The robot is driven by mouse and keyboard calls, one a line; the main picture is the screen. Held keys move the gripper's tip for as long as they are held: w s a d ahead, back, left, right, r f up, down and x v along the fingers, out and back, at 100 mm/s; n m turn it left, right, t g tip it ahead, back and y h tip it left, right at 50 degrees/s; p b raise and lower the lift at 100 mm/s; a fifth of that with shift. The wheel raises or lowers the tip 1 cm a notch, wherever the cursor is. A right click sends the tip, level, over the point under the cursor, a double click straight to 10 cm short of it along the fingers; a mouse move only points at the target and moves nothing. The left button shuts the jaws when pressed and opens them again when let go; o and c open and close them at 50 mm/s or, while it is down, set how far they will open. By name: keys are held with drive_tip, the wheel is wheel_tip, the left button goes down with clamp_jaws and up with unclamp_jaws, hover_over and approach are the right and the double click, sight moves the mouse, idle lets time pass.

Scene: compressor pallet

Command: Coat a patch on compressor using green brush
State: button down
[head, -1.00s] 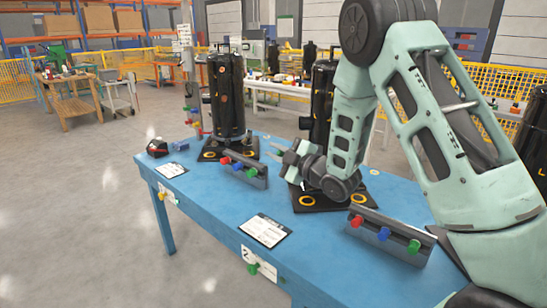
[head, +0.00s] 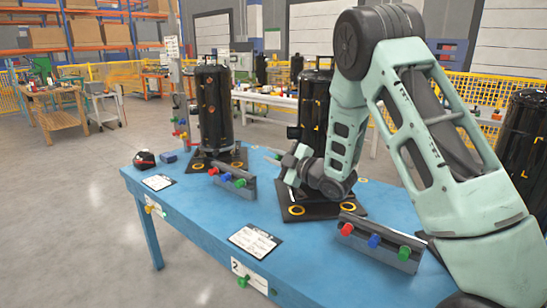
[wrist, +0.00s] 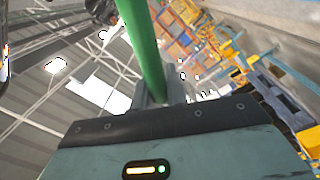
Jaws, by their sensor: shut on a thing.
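A green brush handle (wrist: 145,50) runs up from my gripper in the wrist view; the brush's bristles do not show. My gripper (wrist: 160,98) is shut on it. In the head view my gripper (head: 289,165) is small and dark, close in front of the middle black compressor (head: 311,125), whose right side is hidden behind my arm. I cannot tell whether anything touches it. A second black compressor (head: 214,110) stands upright on a dark base at the back left of the blue table (head: 195,222). No coated patch can be made out.
A holder (head: 240,184) with red, blue and green handles stands left of my gripper. A similar holder (head: 380,248) stands in front. Clipboards (head: 254,242) lie near the table's front edge. Another black compressor (head: 523,140) is at far right. Floor on the left is clear.

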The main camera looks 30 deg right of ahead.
drive_tip(key=shift+w+d, duration=0.35)
drive_tip(key=shift+d, duration=0.5)
idle(0.3)
wheel_tip(320, 180, up, 6)
drive_tip(key=p, duration=0.1)
drive_tip(key=shift+r+p, duration=0.25)
drive_tip(key=shift+p, duration=0.1)
idle(0.5)
drive_tip(key=shift+f+b, duration=0.1)
drive_tip(key=shift+b, duration=0.25)
wheel_tip(320, 180, down, 6)
drive_tip(key=b, duration=0.7)
drive_tip(key=shift+f, duration=0.15)
